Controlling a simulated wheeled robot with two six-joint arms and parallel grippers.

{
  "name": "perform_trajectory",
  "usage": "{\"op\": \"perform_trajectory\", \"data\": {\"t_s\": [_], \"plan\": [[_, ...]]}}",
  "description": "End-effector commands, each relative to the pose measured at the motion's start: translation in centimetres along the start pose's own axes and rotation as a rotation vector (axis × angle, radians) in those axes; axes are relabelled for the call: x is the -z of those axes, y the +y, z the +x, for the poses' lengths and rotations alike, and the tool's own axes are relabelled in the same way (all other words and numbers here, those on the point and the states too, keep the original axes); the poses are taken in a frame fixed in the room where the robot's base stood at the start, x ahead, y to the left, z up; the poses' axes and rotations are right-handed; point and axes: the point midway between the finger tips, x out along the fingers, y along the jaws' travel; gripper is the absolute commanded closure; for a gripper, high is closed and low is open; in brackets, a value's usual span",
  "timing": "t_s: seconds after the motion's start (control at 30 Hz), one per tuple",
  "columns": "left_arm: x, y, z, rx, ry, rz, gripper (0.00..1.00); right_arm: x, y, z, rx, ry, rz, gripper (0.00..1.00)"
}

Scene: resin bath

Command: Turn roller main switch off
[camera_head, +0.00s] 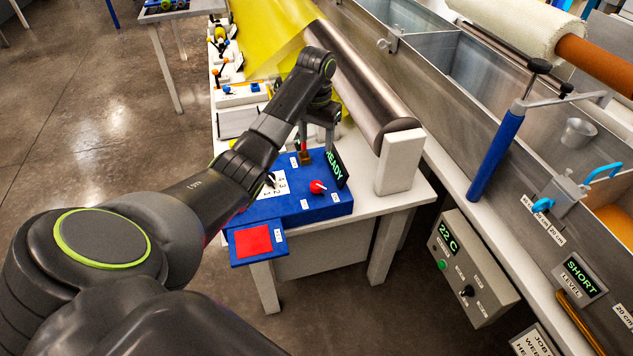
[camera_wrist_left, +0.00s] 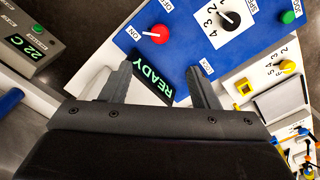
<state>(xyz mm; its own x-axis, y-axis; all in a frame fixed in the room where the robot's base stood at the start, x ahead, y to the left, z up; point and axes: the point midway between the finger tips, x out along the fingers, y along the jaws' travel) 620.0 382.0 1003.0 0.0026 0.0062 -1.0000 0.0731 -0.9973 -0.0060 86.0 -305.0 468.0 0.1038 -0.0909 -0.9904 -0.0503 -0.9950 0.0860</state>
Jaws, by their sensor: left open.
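The blue control box (camera_head: 335,207) stands on the white bench. On its top is a red rotary knob (camera_head: 317,187), which also shows in the left wrist view (camera_wrist_left: 158,34) between an ON label and an OFF label. Its lighter pointer end seems to face the ON label. A black dial (camera_wrist_left: 229,20) with a numbered scale and a green button (camera_wrist_left: 288,17) are beside it. A display (camera_head: 335,168) reads READY. My left gripper (camera_wrist_left: 162,88) is open and empty, over the display side of the box, apart from the knob. My right gripper is not in view.
A metal roller (camera_head: 360,85) with yellow sheet lies behind the box. A red pad (camera_head: 254,240) sticks out at the box's front. A grey box (camera_head: 472,268) reading 22 C is at the right, below the metal baths (camera_head: 450,75). Small tools lie along the bench at the back left.

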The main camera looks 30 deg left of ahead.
Motion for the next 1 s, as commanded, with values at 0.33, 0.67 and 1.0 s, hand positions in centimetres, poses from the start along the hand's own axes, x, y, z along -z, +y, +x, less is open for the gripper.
{"op": "perform_trajectory", "data": {"t_s": [0.33,0.67,1.0], "plan": [[0.4,-0.1,1.6,-0.006,-0.005,-0.006,0.45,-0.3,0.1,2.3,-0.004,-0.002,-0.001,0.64],[0.3,0.0,5.3,-0.006,-0.004,-0.006,0.45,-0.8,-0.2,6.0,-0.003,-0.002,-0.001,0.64],[0.2,0.1,11.7,-0.007,-0.007,-0.006,0.45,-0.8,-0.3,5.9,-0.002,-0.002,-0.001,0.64]]}}
